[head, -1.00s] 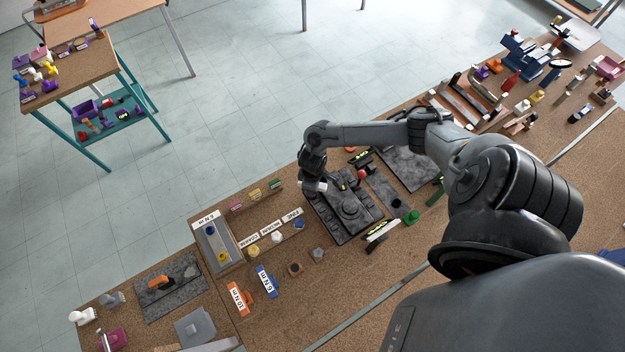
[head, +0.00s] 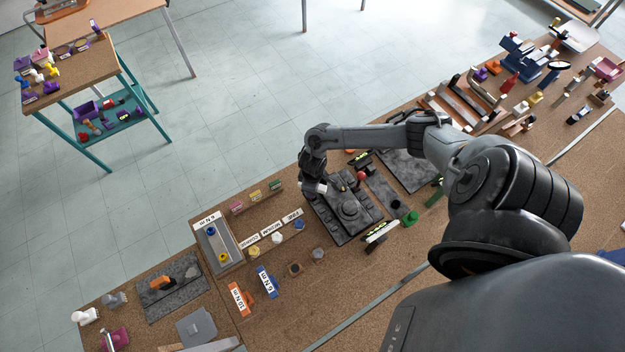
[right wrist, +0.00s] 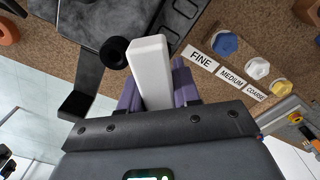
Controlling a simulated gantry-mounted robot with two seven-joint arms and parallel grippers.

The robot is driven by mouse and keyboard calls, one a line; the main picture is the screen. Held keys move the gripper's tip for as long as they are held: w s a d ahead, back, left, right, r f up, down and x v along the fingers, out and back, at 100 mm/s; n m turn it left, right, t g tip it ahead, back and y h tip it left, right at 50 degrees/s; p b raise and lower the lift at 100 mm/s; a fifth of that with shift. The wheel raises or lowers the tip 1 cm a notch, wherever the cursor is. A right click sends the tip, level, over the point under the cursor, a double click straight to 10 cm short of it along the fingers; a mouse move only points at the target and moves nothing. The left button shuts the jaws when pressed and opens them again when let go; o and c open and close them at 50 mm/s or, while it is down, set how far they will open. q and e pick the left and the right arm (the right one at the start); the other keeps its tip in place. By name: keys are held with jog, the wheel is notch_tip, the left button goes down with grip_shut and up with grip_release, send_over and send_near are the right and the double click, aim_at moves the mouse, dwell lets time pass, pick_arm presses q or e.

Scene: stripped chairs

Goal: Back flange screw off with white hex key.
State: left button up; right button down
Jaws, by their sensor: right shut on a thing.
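My right gripper (head: 314,182) is over the far left part of the dark flange plate (head: 345,229). In the right wrist view my right gripper (right wrist: 158,98) has purple fingers shut on the white hex key (right wrist: 150,70), a pale block-like piece. The hex key also shows as a small white patch in the head view (head: 319,188). A black round-headed part (right wrist: 115,52) stands right beside the key; I cannot tell whether they touch, or whether it is the back flange screw. The round flange (head: 348,210) sits mid-plate. My left gripper is not in view.
Labels FINE (right wrist: 201,58), MEDIUM (right wrist: 231,77) and COARSE lie beside blue, white and yellow knobs. A grey tray (head: 233,262) stands left of them. Orange (head: 238,299) and blue (head: 266,281) torque pieces lie nearer.

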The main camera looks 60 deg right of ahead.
jog(key=shift+r, duration=0.1)
jog(key=shift+r+p, duration=0.6)
jog(key=shift+r, duration=0.75)
jog(key=shift+r, duration=0.1)
jog(key=shift+r, duration=1.95)
jog(key=shift+w, duration=0.1)
